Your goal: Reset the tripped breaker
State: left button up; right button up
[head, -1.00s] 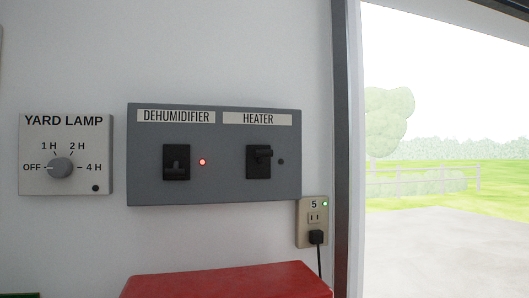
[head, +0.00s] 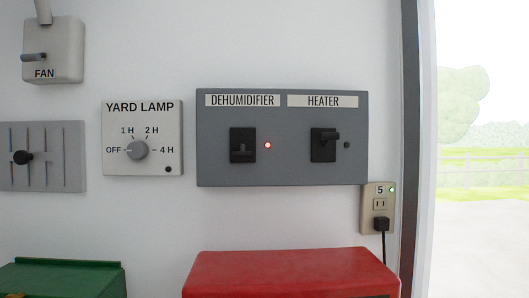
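A grey breaker panel (head: 282,171) is fixed to the white wall, with two black switches under the labels DEHUMIDIFIER and HEATER. The dehumidifier breaker (head: 242,146) has its lever low in the housing, and the small light (head: 268,145) beside it glows red. The heater breaker (head: 323,145) has its lever sticking out in the upper part, and the small light (head: 347,145) beside it is dark. Neither of my grippers is in view.
Left of the panel are a YARD LAMP dial (head: 137,150) pointing to OFF, a grey slider plate (head: 62,170) and a FAN switch box (head: 54,58). An outlet (head: 370,218) with a plug is at lower right. Red (head: 290,272) and green (head: 65,280) boxes stand below.

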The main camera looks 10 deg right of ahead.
aim_at(242, 154)
jog(key=k+j, duration=0.1)
jog(key=j, duration=0.35)
jog(key=j+z, duration=0.1)
jog(key=j, duration=0.35)
jog(key=k+j, duration=0.15)
jog(key=j, duration=0.25)
jog(key=k+j+z, duration=0.1)
jog(key=j, duration=0.35)
jog(key=k+j, duration=0.15)
jog(key=j, duration=0.25)
jog(key=k+j+z, duration=0.1)
jog(key=j, duration=0.35)
